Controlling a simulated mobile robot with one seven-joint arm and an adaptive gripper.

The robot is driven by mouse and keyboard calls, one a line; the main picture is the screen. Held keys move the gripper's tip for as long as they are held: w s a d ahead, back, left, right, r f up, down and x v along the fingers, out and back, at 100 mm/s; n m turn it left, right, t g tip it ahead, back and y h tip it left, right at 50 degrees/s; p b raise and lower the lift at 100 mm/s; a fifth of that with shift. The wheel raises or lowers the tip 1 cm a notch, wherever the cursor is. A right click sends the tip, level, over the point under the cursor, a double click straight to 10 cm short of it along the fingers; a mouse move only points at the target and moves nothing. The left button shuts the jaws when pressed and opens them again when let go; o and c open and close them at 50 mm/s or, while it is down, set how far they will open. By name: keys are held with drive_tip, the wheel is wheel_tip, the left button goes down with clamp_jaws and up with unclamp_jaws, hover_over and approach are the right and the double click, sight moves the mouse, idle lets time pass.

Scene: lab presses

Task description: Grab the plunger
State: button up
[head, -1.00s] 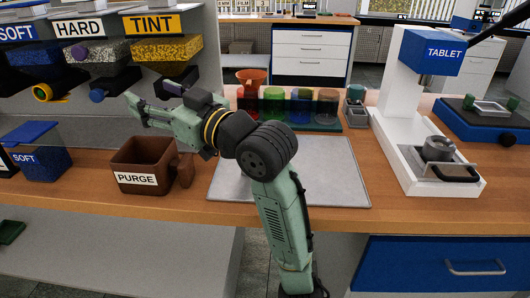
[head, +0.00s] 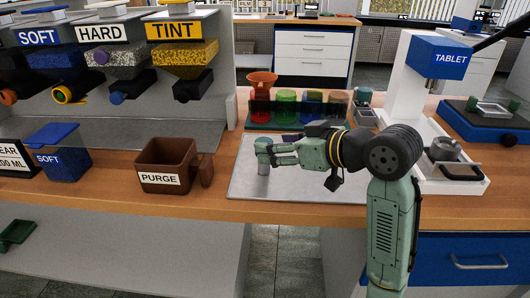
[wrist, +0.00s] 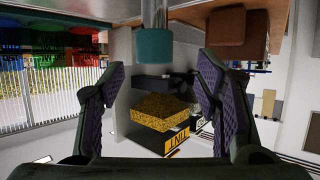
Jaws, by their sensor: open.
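The plunger, which I take to be the teal-capped grey metal cylinder (head: 263,168), stands upright on the pale grey mat (head: 240,188). In the wrist view its teal cap (wrist: 155,46) shows at the top centre, with the metal shaft running to the picture's upper edge. My gripper (head: 280,152) lies level and points left, with its fingertips close to the cap. In the wrist view my gripper (wrist: 160,75) is open, its dark pads wide apart and empty. The cap appears just beyond the tips; contact cannot be told.
A brown PURGE jug (head: 164,156) stands left of the mat. Coloured cups (head: 287,107) and an orange funnel (head: 262,80) stand behind it. The white TABLET press (head: 408,85) is at right. Hoppers, including TINT (head: 181,57), hang at upper left.

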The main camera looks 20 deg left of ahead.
sight(264, 141)
drive_tip(key=p+x, duration=0.1)
drive_tip(key=x, duration=0.4)
drive_tip(key=shift+w+a+p, duration=0.15)
drive_tip(key=shift+w+p, duration=0.2)
drive_tip(key=shift+w, duration=0.05)
drive_tip(key=shift+c, duration=0.3)
clamp_jaws()
